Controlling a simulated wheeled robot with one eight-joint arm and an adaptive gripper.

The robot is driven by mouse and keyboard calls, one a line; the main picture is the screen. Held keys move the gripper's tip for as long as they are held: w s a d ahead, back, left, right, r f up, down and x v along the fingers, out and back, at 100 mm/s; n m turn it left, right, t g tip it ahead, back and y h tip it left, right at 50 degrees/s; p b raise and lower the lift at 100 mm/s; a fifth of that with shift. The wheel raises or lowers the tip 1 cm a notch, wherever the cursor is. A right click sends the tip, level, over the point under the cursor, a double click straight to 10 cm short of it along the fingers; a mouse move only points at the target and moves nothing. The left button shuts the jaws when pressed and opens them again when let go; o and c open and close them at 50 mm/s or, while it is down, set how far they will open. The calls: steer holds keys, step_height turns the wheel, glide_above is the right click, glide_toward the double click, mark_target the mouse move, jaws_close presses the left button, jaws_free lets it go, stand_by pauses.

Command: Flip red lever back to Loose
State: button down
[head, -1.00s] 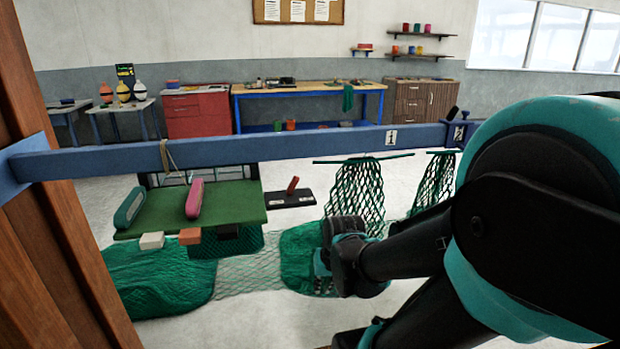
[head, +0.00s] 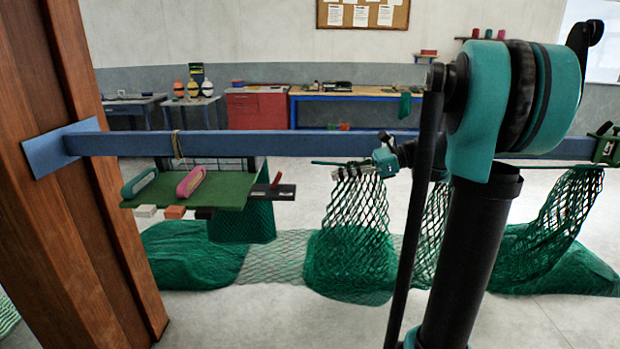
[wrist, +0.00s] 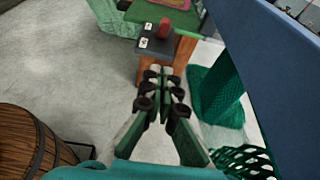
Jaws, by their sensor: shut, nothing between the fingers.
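The red lever (head: 277,179) stands up from a small dark panel (head: 282,192) at the right end of a green board, and leans slightly to the right. In the wrist view the lever (wrist: 164,28) rises from the dark panel (wrist: 166,48), which carries white labels too small to read. My gripper (head: 338,173) is to the right of the lever and apart from it. In the wrist view my gripper (wrist: 160,73) is shut and empty, its fingertips pointing toward the panel, with a gap between.
A long blue beam (head: 290,143) runs across behind the panel. The green board (head: 232,187) holds a pink handle (head: 191,182) and a green handle (head: 140,182). Green nets (head: 350,260) hang and lie below. A wooden post (head: 75,150) stands left. A barrel (wrist: 30,145) shows in the wrist view.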

steer(key=shift+d+r, duration=0.2)
steer(key=shift+r, duration=0.05)
glide_toward(277, 180)
step_height(277, 180, down, 4)
steer(key=w, duration=0.1)
steer(key=a, duration=0.1)
steer(key=a+r, duration=0.1)
steer(key=a, duration=0.1)
steer(key=a+r, duration=0.1)
steer(key=shift+w+a, duration=0.15)
steer(key=shift+a, duration=0.15)
